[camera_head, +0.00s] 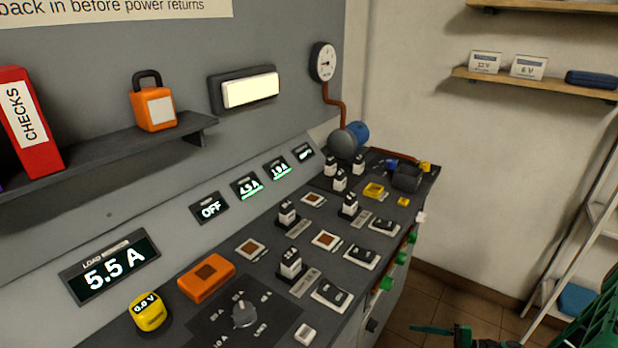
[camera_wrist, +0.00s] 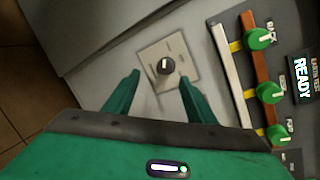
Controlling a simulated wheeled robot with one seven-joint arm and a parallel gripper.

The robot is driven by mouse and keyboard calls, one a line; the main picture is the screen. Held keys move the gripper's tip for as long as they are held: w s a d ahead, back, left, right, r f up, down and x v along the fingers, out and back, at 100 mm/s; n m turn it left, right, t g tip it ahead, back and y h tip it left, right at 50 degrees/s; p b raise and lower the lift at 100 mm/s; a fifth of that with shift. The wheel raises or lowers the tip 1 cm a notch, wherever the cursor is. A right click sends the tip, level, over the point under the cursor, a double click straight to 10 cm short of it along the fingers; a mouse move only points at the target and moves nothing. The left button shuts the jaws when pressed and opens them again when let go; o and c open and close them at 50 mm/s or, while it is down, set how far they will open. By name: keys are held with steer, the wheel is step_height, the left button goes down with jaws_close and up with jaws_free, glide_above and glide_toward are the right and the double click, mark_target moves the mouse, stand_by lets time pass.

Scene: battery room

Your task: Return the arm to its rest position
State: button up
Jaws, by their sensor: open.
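My gripper (camera_wrist: 152,97) shows in the wrist view with its two green fingers spread apart and nothing between them. Beyond the fingertips is a small black knob (camera_wrist: 166,65) on a pale square plate on a grey panel. The knob is not in the jaws, and I cannot tell the exact gap to it. In the head view, part of my green arm and gripper (camera_head: 440,331) shows at the bottom right, in front of the console's right end and low over the floor.
The sloping console (camera_head: 345,260) carries switches, an orange block (camera_head: 206,277) and a yellow meter (camera_head: 148,311). Green knobs (camera_wrist: 270,93) line the panel right of the gripper. A white ladder-like rack (camera_head: 578,240) stands at the right. Brown floor tiles (camera_head: 452,297) lie between.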

steer(key=s+d+r+n+g+h, duration=0.2)
steer(key=s+d+r+g+h, duration=0.1)
steer(key=r, duration=0.6)
steer(key=s+d+r+n+g+h, duration=0.2)
steer(key=d+r+h, duration=0.15)
steer(key=r, duration=0.65)
steer(key=s+d+r+n+g+h, duration=0.2)
steer(key=s+r+g+h, duration=0.15)
steer(key=r, duration=0.55)
steer(key=s+a+r+t+h, duration=0.2)
steer(key=s+r+h, duration=0.2)
steer(key=s+r, duration=1.2)
steer(key=shift+s+a+r, duration=0.2)
steer(key=shift+a, duration=0.05)
steer(key=shift+t, duration=0.25)
